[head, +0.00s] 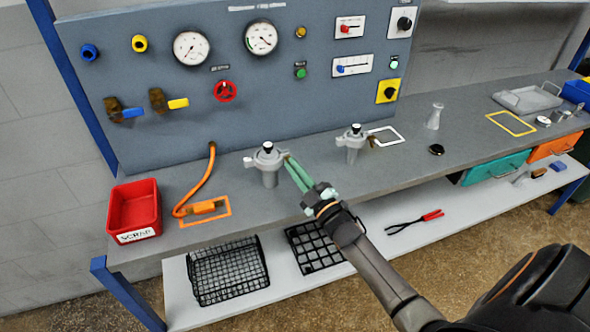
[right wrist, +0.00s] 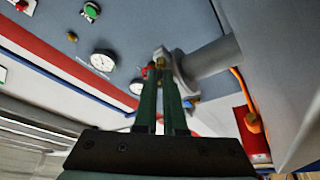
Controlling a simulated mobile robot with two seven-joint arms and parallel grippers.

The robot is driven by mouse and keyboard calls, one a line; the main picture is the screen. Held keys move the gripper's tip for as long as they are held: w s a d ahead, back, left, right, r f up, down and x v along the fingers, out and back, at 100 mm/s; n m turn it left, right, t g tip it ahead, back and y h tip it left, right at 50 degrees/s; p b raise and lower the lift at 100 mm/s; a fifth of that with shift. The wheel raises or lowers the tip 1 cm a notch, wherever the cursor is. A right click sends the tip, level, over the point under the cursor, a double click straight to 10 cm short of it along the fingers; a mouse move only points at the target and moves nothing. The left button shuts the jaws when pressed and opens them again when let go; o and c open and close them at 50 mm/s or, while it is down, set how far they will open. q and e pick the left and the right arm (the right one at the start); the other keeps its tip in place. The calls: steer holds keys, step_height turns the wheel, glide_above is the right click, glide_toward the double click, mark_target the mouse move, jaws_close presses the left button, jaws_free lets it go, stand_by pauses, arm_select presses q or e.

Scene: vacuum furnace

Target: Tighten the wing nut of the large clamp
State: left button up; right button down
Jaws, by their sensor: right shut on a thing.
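The large clamp (head: 268,156) is a grey ring on top of an upright grey pipe stub on the bench, left of the middle in the head view. In the right wrist view the clamp (right wrist: 178,72) sits around the end of the grey pipe. My right gripper (head: 288,158) reaches it from the right with long green fingers. The fingertips (right wrist: 160,72) are shut on the small brass-coloured wing nut (right wrist: 160,62) at the clamp's side. The fingers hide part of the nut. My left gripper is out of view.
A smaller clamped stub (head: 352,140) stands to the right. An orange hose (head: 198,185) and a red scrap bin (head: 134,207) lie to the left. A panel with gauges (head: 262,37) rises behind. Wire baskets (head: 228,270) sit on the shelf below.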

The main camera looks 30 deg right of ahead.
steer(key=m+h+b, duration=0.1)
steer(key=m, duration=0.1)
steer(key=m+t+h, duration=0.1)
steer(key=m, duration=0.2)
steer(key=shift+a+f+m+h+b, duration=0.1)
steer(key=shift+f+m+h+b, duration=0.05)
steer(key=shift+m+h+b, duration=0.2)
steer(key=shift+a+m+h+b, duration=0.15)
steer(key=shift+m+h, duration=0.5)
steer(key=shift+m, duration=0.6)
steer(key=shift+d+m+h+b, duration=0.1)
steer(key=shift+m+h, duration=0.55)
steer(key=shift+m, duration=0.6)
steer(key=shift+a+m+h+b, duration=0.15)
steer(key=shift+m+h, duration=0.5)
steer(key=shift+m, duration=0.6)
steer(key=shift+d, duration=0.1)
steer(key=c, duration=1.3)
jaws_free()
steer(key=shift+o, duration=0.2)
steer(key=shift+f, duration=0.1)
